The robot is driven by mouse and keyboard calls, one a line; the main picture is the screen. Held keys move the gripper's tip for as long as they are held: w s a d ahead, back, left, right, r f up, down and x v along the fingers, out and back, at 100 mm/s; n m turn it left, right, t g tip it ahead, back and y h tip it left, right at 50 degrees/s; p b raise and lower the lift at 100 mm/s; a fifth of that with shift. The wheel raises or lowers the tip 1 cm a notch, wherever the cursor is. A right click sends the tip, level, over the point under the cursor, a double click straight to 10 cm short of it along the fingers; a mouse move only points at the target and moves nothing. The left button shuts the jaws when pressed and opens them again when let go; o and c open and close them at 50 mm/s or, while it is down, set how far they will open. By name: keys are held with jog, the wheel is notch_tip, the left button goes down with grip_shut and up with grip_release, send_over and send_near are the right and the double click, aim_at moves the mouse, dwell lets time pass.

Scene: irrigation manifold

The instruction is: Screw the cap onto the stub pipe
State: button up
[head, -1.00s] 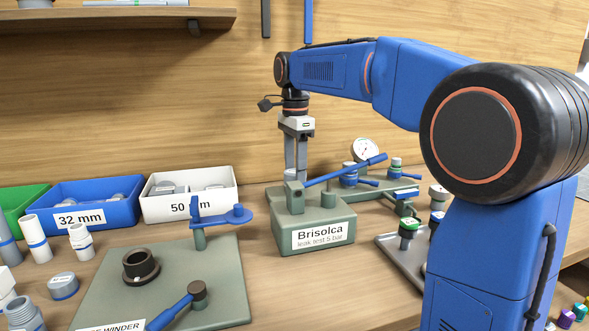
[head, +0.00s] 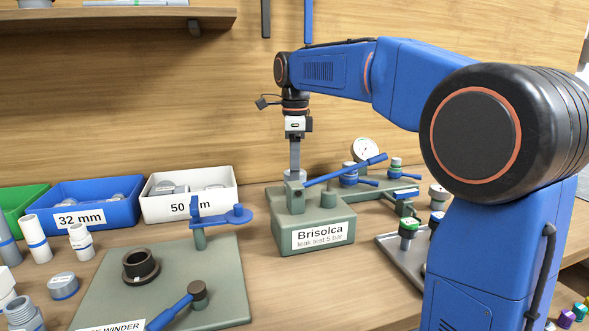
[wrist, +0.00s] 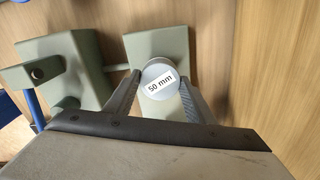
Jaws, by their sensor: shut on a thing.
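The grey round cap (wrist: 158,66), with a white label reading "50 mm", sits between the two fingers of my gripper (wrist: 162,90) in the wrist view. My gripper (head: 295,168) is shut on the cap and points straight down behind the green pump block. The cap (head: 295,175) shows as a light grey ring at the fingertips in the head view. Under it in the wrist view is a grey-green block (wrist: 160,42). The stub pipe is hidden beneath the cap, so I cannot tell how far the cap is on.
The "Brisolca" leak test block (head: 320,215) with its blue lever stands just in front of my gripper. A gauge (head: 365,150) and blue-handled valves are to its right. A white bin (head: 190,208) and a blue bin (head: 110,222) stand left. A green winder plate (head: 215,265) lies in front.

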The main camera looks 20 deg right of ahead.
jog(key=m, duration=0.4)
jog(key=shift+d, duration=0.2)
jog(key=shift+m, duration=0.3)
jog(key=shift+m, duration=2.2)
jog(key=o, duration=1.4)
jog(key=shift+c, duration=0.2)
jog(key=shift+o, duration=1.1)
jog(key=shift+a, duration=0.1)
jog(key=shift+r, duration=3.75)
